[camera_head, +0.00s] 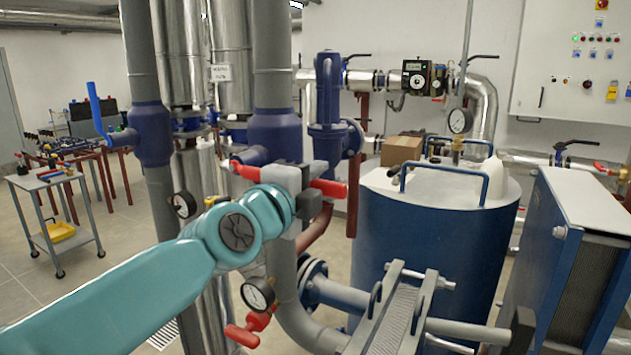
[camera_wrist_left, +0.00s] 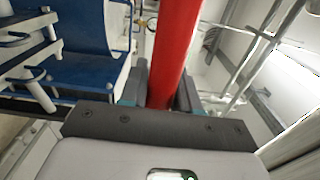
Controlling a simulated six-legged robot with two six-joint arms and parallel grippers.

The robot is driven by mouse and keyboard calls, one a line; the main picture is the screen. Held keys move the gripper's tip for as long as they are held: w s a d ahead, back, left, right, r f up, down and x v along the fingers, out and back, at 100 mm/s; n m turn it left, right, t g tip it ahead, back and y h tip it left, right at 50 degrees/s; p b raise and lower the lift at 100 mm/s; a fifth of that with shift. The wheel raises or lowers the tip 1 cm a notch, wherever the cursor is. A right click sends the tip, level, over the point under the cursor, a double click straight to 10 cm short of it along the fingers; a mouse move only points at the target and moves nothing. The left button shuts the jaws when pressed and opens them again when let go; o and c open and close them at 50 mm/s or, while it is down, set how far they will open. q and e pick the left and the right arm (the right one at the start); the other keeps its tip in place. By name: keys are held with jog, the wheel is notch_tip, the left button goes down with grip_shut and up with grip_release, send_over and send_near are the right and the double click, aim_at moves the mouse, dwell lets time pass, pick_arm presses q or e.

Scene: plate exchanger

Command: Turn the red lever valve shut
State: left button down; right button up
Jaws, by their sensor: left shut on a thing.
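The red lever (camera_head: 328,187) of the valve shows at the middle of the head view, in front of a thick grey and blue vertical pipe. It lies roughly level across the pipe, and another red part (camera_head: 245,171) shows left of my gripper. My left gripper (camera_head: 313,188) is shut on the lever. In the left wrist view the lever (camera_wrist_left: 177,45) runs up and away from between my left gripper's fingers (camera_wrist_left: 160,92). The valve body is mostly hidden behind my gripper and wrist. My right gripper is not in view.
A pressure gauge (camera_head: 258,294) and a second red handle (camera_head: 248,330) sit below my left wrist. A plate exchanger (camera_head: 575,260) is at far right. A trolley (camera_head: 62,215) stands at left.

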pick_arm(q)
jog(key=shift+d+f, duration=0.1)
jog(key=shift+f, duration=0.35)
jog(key=c, duration=1.1)
grip_release()
jog(key=shift+o, duration=1)
jog(key=shift+r, duration=0.25)
jog(key=b+v, duration=0.1)
jog(key=v, duration=1.5)
jog(key=shift+a, duration=0.2)
jog(key=shift+s, duration=0.15)
